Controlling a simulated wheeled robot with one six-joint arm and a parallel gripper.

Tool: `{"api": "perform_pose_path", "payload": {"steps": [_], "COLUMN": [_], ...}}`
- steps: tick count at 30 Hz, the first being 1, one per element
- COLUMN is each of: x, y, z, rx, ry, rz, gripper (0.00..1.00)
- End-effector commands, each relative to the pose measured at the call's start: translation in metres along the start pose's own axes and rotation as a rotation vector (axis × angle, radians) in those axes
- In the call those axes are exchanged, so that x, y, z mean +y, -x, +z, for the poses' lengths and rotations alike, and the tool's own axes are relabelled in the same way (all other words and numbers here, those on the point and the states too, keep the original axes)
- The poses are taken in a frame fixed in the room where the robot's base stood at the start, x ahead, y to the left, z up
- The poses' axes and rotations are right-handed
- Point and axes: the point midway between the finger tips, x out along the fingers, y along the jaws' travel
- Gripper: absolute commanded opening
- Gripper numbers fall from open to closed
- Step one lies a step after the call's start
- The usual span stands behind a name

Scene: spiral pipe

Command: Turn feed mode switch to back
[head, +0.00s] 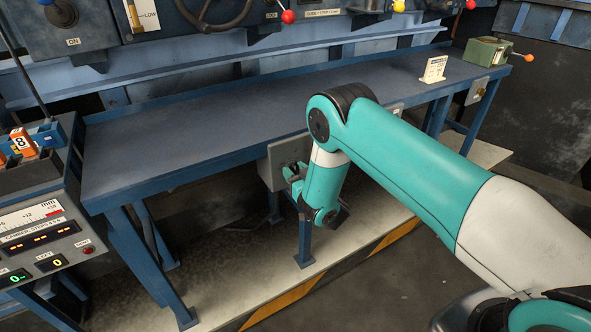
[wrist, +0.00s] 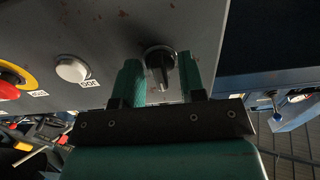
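A black rotary switch (wrist: 158,58) is on a grey control box, seen close up in the wrist view. Its label is not visible, so I cannot read its modes. Its narrow handle points down in that picture. My gripper (wrist: 160,72) is open, with one green finger to the left of the switch and one to the right. Small gaps show on both sides; I cannot tell how deep the fingers reach. In the head view my gripper (head: 293,174) is at the grey box (head: 272,166) under the table's front edge, and the switch is hidden.
On the same box are a white button (wrist: 72,69) with an upside-down JOG label and a red button (wrist: 8,88) in a yellow ring. The blue table (head: 200,125) is above the box. A console (head: 40,235) stands at left.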

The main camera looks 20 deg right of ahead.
Motion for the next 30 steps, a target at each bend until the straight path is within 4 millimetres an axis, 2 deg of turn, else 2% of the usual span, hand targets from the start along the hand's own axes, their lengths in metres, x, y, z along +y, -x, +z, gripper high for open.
{"api": "perform_pose_path", "payload": {"steps": [4, 5, 8, 9, 20, 30], "x": [0.0, 0.0, 0.0, 0.0, 0.0, 0.0002], "y": [0.0001, 0.0001, 0.0002, 0.0002, 0.0002, 0.0003], "z": [0.0003, 0.0003, 0.0002, 0.0002, 0.0006, 0.0017], "rx": [0.0, 0.0, 0.0, 0.0, 0.001, 0.001], "ry": [0.0, 0.0, 0.0, 0.0, 0.055, 0.301], "rz": [0.0, 0.0, 0.0, 0.0, -0.001, -0.001], "gripper": [0.37, 0.33, 0.1, 0.07, 0.07, 0.07]}}
